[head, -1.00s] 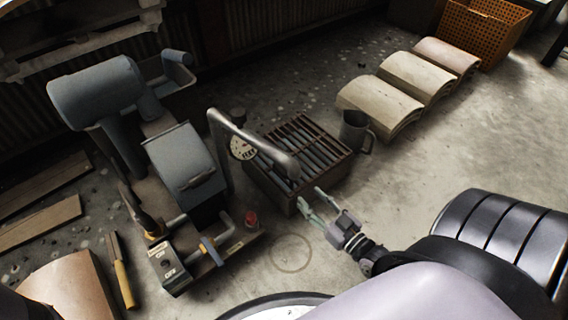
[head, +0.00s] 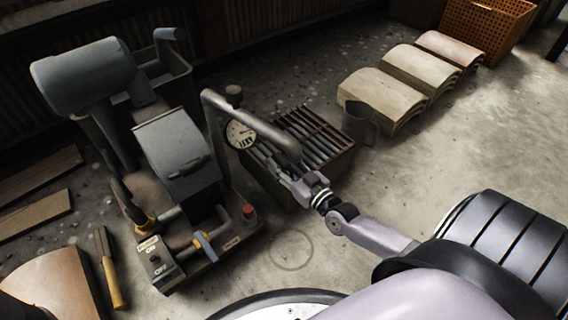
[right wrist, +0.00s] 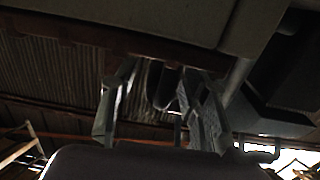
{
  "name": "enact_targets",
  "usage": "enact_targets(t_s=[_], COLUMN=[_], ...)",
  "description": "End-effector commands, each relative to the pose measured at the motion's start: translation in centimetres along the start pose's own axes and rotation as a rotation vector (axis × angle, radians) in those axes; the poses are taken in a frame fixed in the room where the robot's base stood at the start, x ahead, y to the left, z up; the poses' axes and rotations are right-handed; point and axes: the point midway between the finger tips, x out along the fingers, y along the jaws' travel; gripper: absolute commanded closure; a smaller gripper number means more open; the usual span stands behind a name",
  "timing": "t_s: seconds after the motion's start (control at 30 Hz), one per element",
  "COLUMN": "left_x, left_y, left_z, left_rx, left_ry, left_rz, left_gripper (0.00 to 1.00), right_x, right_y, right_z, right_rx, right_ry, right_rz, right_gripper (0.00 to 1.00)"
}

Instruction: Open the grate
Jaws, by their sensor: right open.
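The grate (head: 318,135) is a set of dark parallel bars in a rusty frame, lying flat on top of a low box (head: 330,173) in the middle of the head view. My right gripper (head: 288,182) is at the near side of the box, close to the grate's front edge, partly under a thick bent grey pipe. I cannot tell whether it touches. In the right wrist view its two fingers (right wrist: 160,95) are apart, below a rusty brown edge that crosses the top. A dark rounded piece shows between the fingers. My left gripper is not in view.
The bent pipe with a round gauge (head: 240,134) rises from the grey machine (head: 178,150) and hangs over the grate.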

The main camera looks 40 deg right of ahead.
Motion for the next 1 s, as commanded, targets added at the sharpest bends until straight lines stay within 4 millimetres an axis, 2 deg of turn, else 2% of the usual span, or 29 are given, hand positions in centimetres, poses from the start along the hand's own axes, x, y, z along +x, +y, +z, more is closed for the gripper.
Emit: enact_targets(t_s=[0.07,0.63,1.0], left_x=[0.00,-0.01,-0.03], left_y=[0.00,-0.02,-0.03], left_z=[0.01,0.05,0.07], left_rx=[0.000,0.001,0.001], left_ry=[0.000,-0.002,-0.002], left_rz=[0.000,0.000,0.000], left_gripper=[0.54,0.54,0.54], right_x=[-0.02,-0.06,-0.06], right_y=[-0.01,-0.02,-0.03], right_z=[0.02,0.04,0.05], right_rx=[0.000,0.000,0.000], right_ry=[0.000,0.000,0.000], right_rz=[0.000,0.000,0.000], right_gripper=[0.61,0.99,1.00])
